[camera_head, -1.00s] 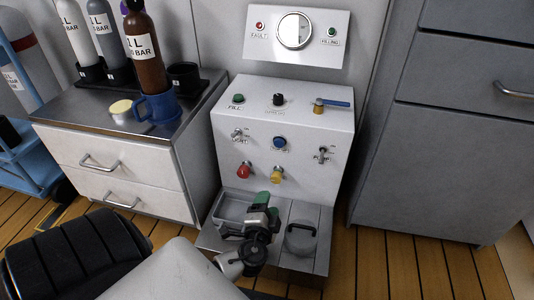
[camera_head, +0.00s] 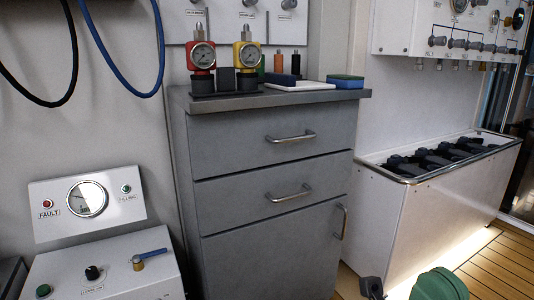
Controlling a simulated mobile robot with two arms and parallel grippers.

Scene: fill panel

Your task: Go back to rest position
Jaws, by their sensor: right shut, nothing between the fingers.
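My right gripper (camera_head: 372,287) shows only in part at the bottom edge, right of centre, as a small dark shape in front of the grey cabinet. It is shut and empty. A green rounded part, which seems to belong to my right arm, shows beside it. My left gripper is out of view. The white fill panel (camera_head: 110,247) is at the lower left, with a round gauge (camera_head: 87,198), a red fault lamp, a green filling lamp and a blue-handled valve (camera_head: 149,259). Its lower front is cut off. The gripper is well to the right of the panel.
The grey drawer cabinet (camera_head: 262,184) stands in the middle, with red (camera_head: 202,59) and yellow (camera_head: 247,57) gauge regulators on top. A white open-topped bin (camera_head: 440,195) holds dark gear at the right. Bare wooden floor (camera_head: 495,266) shows at the lower right. Hoses hang upper left.

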